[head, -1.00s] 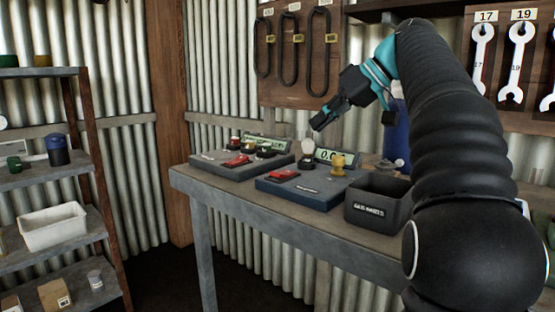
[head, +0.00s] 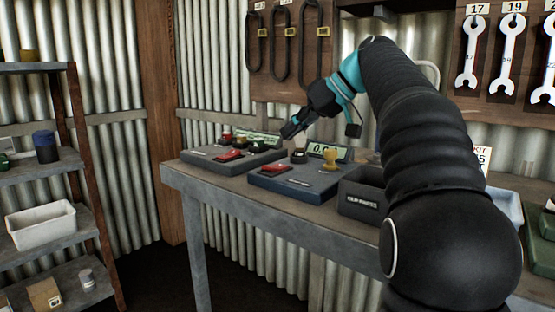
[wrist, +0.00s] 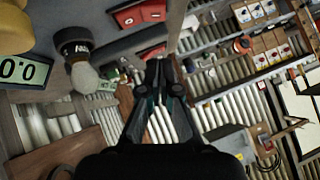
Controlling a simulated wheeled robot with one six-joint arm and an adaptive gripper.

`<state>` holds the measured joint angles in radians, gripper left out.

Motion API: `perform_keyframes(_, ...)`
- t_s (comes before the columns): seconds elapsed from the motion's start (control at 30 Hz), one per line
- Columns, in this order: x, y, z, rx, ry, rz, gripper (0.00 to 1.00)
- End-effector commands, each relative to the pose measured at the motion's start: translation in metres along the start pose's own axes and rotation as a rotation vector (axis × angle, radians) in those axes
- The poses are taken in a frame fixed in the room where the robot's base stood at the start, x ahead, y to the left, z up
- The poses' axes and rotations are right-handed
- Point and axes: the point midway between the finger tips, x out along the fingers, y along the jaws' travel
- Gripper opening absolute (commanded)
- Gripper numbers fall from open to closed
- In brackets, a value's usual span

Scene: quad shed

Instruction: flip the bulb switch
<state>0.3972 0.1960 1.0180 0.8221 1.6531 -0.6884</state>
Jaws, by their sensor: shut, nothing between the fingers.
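The blue-grey board (head: 300,188) on the bench carries a bulb in a black socket (head: 298,157), a red rocker switch (head: 274,169), a yellow knob (head: 329,158) and a display. The red switch also shows at the top of the wrist view (wrist: 138,14). My gripper (head: 287,131) is shut and empty, in the air above the boards, apart from the switch. Its closed fingers show in the wrist view (wrist: 162,72).
A second grey board (head: 205,157) with another red switch (head: 230,155) and several knobs lies to the left. A dark parts bin (head: 360,200) stands to the right of the blue-grey board. Shelves (head: 45,165) stand at far left. Wrenches hang on the wall.

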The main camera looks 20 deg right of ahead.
Motion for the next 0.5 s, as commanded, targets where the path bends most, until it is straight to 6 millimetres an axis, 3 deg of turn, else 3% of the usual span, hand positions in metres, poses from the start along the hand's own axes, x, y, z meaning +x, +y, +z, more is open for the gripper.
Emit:
perform_keyframes(0.2,0.039,-0.001,0.006,0.0,-0.001,-0.002,0.0)
perform_keyframes(0.5,0.058,-0.001,0.026,-0.001,0.0,0.0,0.0)
